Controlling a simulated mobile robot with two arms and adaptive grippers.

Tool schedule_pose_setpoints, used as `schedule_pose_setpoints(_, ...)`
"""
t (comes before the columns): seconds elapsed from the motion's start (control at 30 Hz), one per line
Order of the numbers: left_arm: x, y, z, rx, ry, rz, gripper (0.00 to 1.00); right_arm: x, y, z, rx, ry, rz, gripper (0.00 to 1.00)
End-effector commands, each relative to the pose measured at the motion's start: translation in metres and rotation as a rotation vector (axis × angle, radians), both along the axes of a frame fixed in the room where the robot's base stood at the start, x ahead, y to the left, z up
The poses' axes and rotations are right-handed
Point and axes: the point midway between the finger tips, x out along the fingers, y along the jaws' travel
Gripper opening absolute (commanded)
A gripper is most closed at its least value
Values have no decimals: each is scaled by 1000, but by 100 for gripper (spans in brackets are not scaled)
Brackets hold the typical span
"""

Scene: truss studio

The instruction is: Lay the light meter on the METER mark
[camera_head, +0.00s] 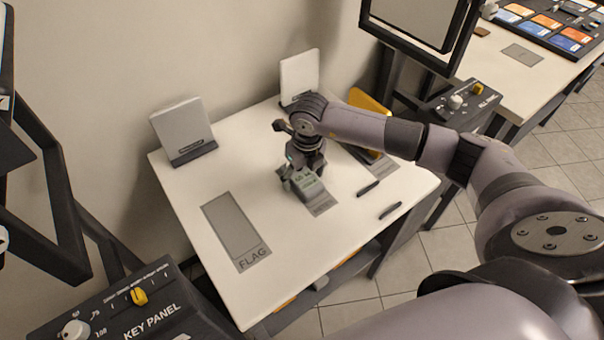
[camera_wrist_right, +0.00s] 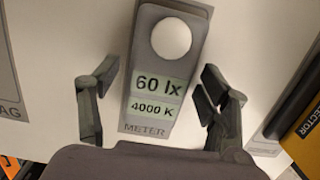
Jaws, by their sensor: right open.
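The light meter (camera_head: 310,187) is a small grey block with a pale green display. In the right wrist view the meter (camera_wrist_right: 163,65) shows a white dome and reads "60 lx 4000 K". It lies at the grey METER mark (camera_head: 322,206), whose label (camera_wrist_right: 145,131) shows below the display. My right gripper (camera_head: 300,181) is low over the table at the meter. In the wrist view its two fingers (camera_wrist_right: 160,78) are spread on either side of the meter, with gaps to it. The mark's far part is hidden. My left gripper is not in view.
An empty FLAG mark (camera_head: 235,225) is on the white table (camera_head: 265,145). Two panels (camera_head: 183,130) (camera_head: 300,75) stand at the back. A yellow reflector (camera_head: 371,105) is behind my right arm. Two dark pens (camera_head: 368,188) (camera_head: 390,210) lie near the right edge. A key panel (camera_head: 140,305) is at lower left.

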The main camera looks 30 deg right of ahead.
Motion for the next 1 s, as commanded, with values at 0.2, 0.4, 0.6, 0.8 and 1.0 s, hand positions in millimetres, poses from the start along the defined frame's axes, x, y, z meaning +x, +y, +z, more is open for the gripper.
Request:
schedule_pose_setpoints(0.2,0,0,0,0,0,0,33,0,0,0,0,0,0,71)
schedule_pose_setpoints(0.4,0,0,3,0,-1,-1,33,0,0,13,0,-3,0,71)
schedule_pose_setpoints(0.6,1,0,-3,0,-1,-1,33,-4,-1,53,0,-6,1,71)
schedule_pose_setpoints(0.8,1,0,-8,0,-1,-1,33,-10,-2,94,0,-4,0,71)
schedule_pose_setpoints(1.0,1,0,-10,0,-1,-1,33,-13,-2,118,0,-2,0,71)
